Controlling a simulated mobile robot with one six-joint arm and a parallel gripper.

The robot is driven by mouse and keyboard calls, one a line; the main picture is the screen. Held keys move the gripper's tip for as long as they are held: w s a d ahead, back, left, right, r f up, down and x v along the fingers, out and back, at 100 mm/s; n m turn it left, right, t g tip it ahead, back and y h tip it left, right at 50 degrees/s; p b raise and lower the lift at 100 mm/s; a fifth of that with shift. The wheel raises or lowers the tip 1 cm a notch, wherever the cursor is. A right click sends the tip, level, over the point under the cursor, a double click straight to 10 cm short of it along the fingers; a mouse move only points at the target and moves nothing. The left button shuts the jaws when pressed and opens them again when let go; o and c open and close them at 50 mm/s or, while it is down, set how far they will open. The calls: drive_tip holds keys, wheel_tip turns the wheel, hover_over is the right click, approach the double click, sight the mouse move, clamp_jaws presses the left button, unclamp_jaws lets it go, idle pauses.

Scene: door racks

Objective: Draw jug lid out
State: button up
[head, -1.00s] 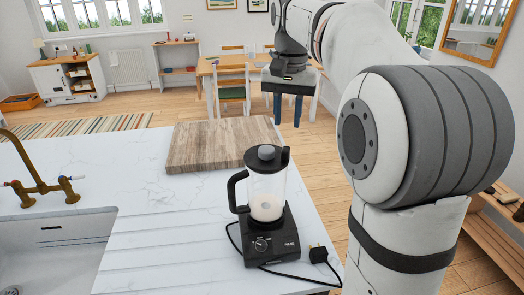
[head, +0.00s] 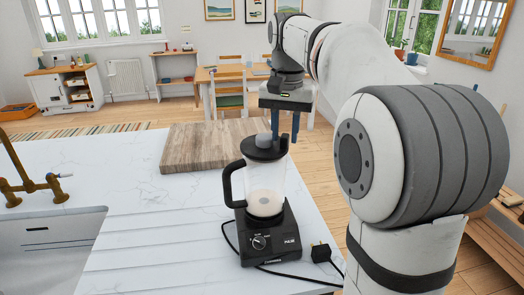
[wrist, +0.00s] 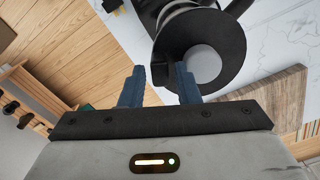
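The blender jug (head: 265,184) is clear, with a black handle on its left, and stands upright on its black base (head: 268,236). Its lid (head: 266,153) is a black disc seated on top, with a light grey round knob (head: 262,141). In the wrist view the lid (wrist: 228,42) and knob (wrist: 203,64) lie ahead and right of centre. My gripper (head: 285,124) points down just above the lid's right side, empty. In the wrist view my gripper (wrist: 160,84) has its blue fingers apart; the right one overlaps the lid's edge, the left one is clear of it. I cannot tell whether anything touches.
A wooden chopping board (head: 195,146) lies behind the jug on the white counter (head: 130,200). A black cord and plug (head: 321,254) lie right of the base near the counter edge. A sink (head: 45,245) and brass tap (head: 30,185) are at the left.

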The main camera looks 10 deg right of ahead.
drive_tip(key=shift+c, duration=0.3)
clamp_jaws()
drive_tip(key=shift+r, duration=0.1)
drive_tip(key=shift+r, duration=0.1)
drive_tip(key=shift+r+p, duration=2.15)
drive_tip(key=shift+p, duration=0.15)
